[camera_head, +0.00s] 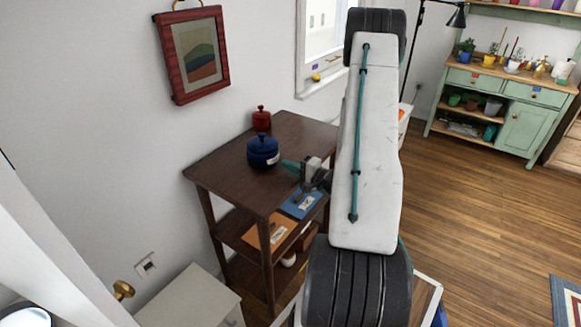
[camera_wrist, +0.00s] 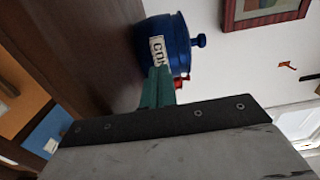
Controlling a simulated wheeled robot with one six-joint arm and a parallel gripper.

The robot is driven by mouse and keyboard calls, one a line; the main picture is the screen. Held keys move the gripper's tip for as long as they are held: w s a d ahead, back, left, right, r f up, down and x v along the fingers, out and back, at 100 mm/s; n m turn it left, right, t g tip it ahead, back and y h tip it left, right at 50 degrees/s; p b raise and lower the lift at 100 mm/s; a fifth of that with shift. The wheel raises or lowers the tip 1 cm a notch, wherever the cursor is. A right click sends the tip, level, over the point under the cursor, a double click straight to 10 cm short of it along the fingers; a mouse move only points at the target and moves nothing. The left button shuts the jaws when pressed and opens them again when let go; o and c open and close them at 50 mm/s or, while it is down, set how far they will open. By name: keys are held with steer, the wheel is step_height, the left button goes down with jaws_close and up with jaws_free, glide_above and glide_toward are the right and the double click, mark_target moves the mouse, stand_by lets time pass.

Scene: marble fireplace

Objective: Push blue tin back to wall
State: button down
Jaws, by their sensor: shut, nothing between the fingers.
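The blue tin (camera_head: 263,152) is a round, lidded pot with a knob on top. It stands upright on the dark wooden table (camera_head: 215,170), out from the white wall. In the wrist view the blue tin (camera_wrist: 180,48) appears sideways, with a white label facing me. My gripper (camera_head: 287,163) has teal fingers and is shut and empty, just to the right of the tin with its tips pointing at it. In the wrist view the fingertips (camera_wrist: 158,75) overlap the tin's lower side; I cannot tell if they touch.
A red lidded tin (camera_head: 261,119) stands behind the blue tin near the wall. A framed picture (camera_head: 193,52) hangs above. The lower shelf holds an orange folder (camera_head: 268,234) and a blue one (camera_head: 300,204). A green cabinet (camera_head: 500,110) stands far right.

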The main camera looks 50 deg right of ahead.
steer(key=shift+w, duration=0.45)
steer(key=shift+s, duration=1.75)
steer(key=s+d, duration=0.1)
steer(key=s, duration=1.3)
steer(key=shift+d+m, duration=0.1)
steer(key=shift+m, duration=0.2)
